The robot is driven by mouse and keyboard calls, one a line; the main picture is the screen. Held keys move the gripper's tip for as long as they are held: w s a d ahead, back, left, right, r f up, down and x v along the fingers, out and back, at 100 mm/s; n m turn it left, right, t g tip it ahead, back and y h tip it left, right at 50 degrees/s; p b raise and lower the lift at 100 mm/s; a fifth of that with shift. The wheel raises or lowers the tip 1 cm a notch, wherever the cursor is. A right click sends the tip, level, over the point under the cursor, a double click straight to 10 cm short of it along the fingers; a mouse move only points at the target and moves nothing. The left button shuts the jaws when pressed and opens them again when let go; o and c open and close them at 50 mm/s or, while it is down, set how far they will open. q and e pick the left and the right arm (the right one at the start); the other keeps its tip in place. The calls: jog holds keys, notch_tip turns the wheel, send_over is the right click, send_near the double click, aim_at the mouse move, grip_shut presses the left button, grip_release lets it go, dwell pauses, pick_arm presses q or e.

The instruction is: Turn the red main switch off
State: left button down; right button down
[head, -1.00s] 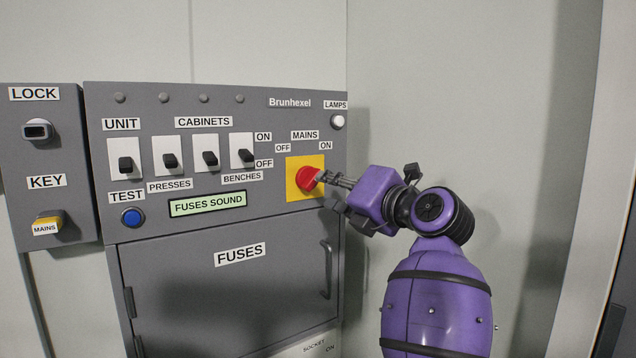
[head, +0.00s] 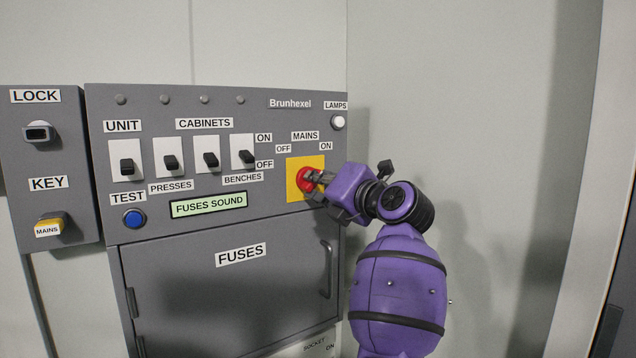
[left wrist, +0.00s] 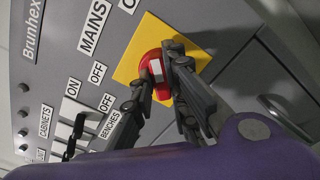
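The red main switch (head: 303,178) is a round knob on a yellow plate (head: 293,166) at the right of the grey panel, under the MAINS label, with OFF at left and ON at right. My left gripper (head: 316,181) is at the knob and hides part of it. In the left wrist view the knob (left wrist: 147,62) shows a white mark and sits between the two parted fingers of my left gripper (left wrist: 161,74). I cannot tell whether both fingers touch it, nor which label the knob points to. My right gripper is not in view.
Several black toggle switches (head: 211,160) sit left of the main switch. A blue TEST button (head: 134,218) and a green FUSES SOUND display (head: 208,205) are below them. The fuse door handle (head: 327,269) stands out below my gripper. A bare wall is at right.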

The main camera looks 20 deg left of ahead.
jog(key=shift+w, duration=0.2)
pick_arm(q)
jog(key=shift+n, duration=0.3)
jog(key=n+b, duration=0.5)
jog(key=n, duration=1.2)
jog(key=shift+f, duration=0.15)
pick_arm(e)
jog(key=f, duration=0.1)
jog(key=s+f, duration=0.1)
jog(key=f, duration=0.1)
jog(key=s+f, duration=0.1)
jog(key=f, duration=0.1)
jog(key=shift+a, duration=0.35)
pick_arm(q)
jog(key=shift+n, duration=0.3)
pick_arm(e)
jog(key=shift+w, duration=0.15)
pick_arm(q)
jog(key=c, duration=1.7)
grip_release()
jog(key=shift+s, duration=0.1)
